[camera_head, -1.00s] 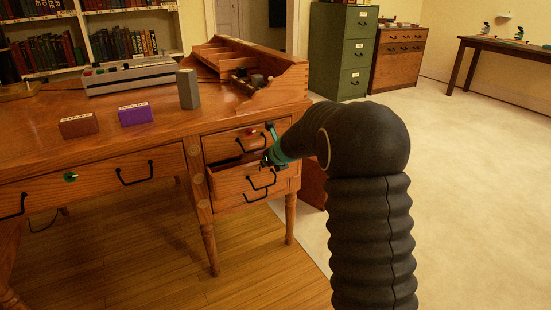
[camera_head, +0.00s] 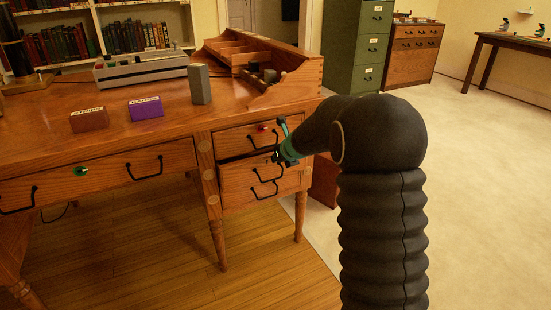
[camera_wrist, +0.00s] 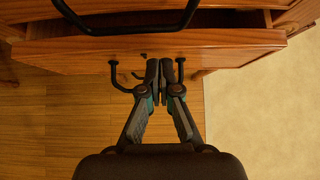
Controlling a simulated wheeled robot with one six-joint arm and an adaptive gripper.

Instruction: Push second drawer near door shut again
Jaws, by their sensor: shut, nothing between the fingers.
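The second drawer (camera_head: 236,173) in the desk's right-hand stack stands slightly open, with a narrow dark gap above its front. In the wrist view its wooden front (camera_wrist: 75,60) crosses the picture, with a strip of its inside visible behind the top edge. Its black handle (camera_wrist: 114,76) is partly hidden by my gripper (camera_wrist: 159,70). My gripper is shut and empty, with its fingertips at the middle of the drawer front, between the handle's ends. It looks to be touching the front. In the head view my gripper (camera_head: 279,158) partly hides the drawer's right side.
The top drawer (camera_head: 230,140), with a red knob (camera_head: 263,127) and a black handle, is just above. The desk (camera_head: 60,145) carries a brown box (camera_head: 89,121), a purple box (camera_head: 146,109) and a grey block (camera_head: 201,85). Pale floor (camera_head: 480,190) to the right is open.

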